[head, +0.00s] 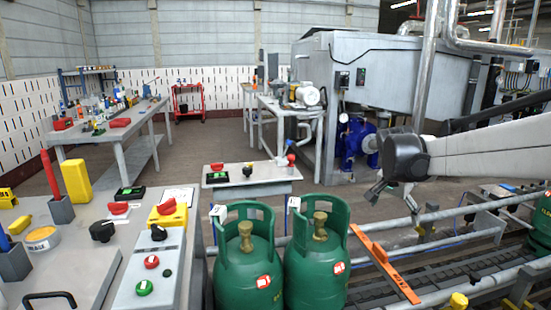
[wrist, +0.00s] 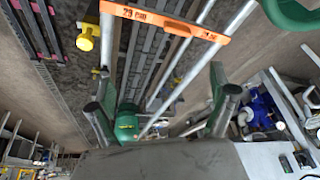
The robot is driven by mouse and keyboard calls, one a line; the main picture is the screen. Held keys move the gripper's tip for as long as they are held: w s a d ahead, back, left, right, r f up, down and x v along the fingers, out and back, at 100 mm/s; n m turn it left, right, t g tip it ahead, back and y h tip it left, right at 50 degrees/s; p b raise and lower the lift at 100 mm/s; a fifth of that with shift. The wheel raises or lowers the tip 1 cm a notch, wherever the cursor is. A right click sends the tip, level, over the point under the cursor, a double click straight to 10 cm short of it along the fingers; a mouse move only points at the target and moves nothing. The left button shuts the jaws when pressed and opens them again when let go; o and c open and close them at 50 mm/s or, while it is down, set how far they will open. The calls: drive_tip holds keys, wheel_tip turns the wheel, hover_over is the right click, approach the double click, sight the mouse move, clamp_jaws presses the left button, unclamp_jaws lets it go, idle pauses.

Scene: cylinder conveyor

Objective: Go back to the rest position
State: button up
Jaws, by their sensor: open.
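My gripper (head: 392,200) hangs at the end of my arm on the right of the head view, above the conveyor rails and clear of the cylinders. In the wrist view its two fingers (wrist: 163,106) are spread wide with nothing held between them. Two green gas cylinders, a left one (head: 247,262) and a right one (head: 317,262), stand upright side by side at the front, left of my gripper. Another green cylinder (head: 541,228) is cut off at the right edge. A green cylinder (wrist: 125,124) also shows beyond my fingers in the wrist view.
An orange bar (head: 385,263) crosses the conveyor (head: 450,268) just right of the cylinders. A control panel (head: 150,265) with buttons stands at the left front. A small table (head: 252,174), a blue pump (head: 357,143) and a grey tank (head: 390,70) stand behind.

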drive_tip(key=s+a+r+n+t+y, duration=0.15)
drive_tip(key=s+a, duration=0.25)
drive_tip(key=s, duration=0.4)
drive_tip(key=s+a+r+n, duration=0.3)
drive_tip(key=s+a, duration=0.1)
drive_tip(key=s, duration=0.4)
drive_tip(key=s+a+f+n+t+y, duration=0.1)
drive_tip(key=s+a+f+n, duration=0.2)
drive_tip(key=s, duration=0.6)
drive_tip(key=s+a+f+n+t+y, duration=0.1)
drive_tip(key=s+a+f+n, duration=0.2)
drive_tip(key=s, duration=0.5)
wheel_tip(320, 180, up, 15)
drive_tip(key=p, duration=1.5)
drive_tip(key=shift+d+r+p, duration=0.15)
drive_tip(key=shift+p, duration=0.2)
drive_tip(key=shift+m, duration=0.25)
